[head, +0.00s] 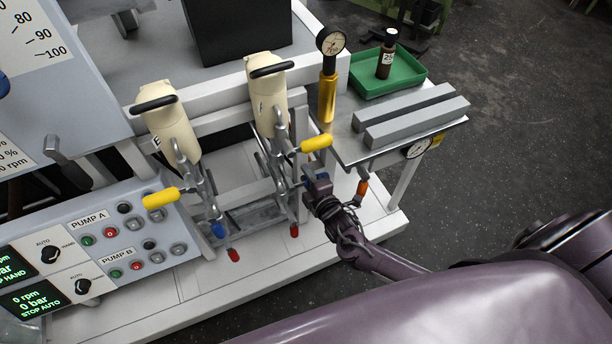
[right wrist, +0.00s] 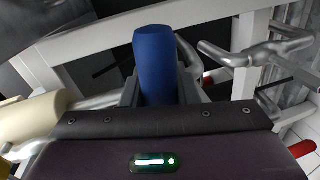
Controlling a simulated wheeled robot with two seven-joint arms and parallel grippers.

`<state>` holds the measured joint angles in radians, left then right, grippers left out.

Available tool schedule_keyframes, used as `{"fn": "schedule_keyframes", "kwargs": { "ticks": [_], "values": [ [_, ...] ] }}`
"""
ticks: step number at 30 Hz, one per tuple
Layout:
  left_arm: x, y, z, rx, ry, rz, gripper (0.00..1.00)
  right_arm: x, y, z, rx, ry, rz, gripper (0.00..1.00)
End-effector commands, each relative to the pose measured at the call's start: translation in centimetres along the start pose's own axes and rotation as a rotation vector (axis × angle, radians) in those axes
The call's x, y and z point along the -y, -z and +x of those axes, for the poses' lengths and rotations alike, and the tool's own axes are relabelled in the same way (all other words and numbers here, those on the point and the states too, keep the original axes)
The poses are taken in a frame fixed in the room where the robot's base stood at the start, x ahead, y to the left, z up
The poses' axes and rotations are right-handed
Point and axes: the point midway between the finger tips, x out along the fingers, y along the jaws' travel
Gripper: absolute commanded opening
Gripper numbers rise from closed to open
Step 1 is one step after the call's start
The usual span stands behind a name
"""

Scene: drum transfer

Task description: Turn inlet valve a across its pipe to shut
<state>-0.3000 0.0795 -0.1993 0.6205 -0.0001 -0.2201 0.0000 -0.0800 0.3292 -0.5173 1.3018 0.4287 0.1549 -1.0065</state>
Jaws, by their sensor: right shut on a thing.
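My right gripper (head: 314,180) is beside the pipework below the right-hand cream pump (head: 268,105). It is shut on a blue valve handle, which stands between its jaws in the right wrist view (right wrist: 154,62). In the head view the gripper mostly covers this handle. A second blue valve handle (head: 218,230) is on the pipework under the left-hand cream pump (head: 172,130). No readable label shows which one is inlet valve a. My left gripper is not in view.
Yellow handles (head: 316,144) (head: 161,198) and red handles (head: 293,230) (head: 233,255) stick out close by. An orange-tipped part (head: 362,188) hangs right of the gripper. The control panel (head: 185,222) is at left, and a green tray (head: 402,84) is at back right.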

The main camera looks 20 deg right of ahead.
Motion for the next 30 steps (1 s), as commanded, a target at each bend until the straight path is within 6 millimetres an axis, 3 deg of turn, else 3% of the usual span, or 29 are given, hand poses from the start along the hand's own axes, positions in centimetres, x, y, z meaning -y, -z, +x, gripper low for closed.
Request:
{"fn": "schedule_keyframes", "kwargs": {
  "ticks": [9, 25, 26, 30],
  "values": [
    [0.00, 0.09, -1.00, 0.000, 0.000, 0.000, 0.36, -0.75, 0.02, -0.14, 0.023, 0.000, -0.118, 0.00],
    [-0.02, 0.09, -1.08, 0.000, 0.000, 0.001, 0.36, -0.85, -0.01, -0.13, 0.028, -0.002, -0.143, 0.00],
    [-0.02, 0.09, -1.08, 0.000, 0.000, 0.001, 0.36, -0.86, -0.01, -0.13, 0.028, -0.002, -0.143, 0.28],
    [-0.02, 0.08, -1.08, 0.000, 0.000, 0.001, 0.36, -0.85, -0.01, -0.13, 0.028, -0.001, -0.141, 0.47]
  ]
}}
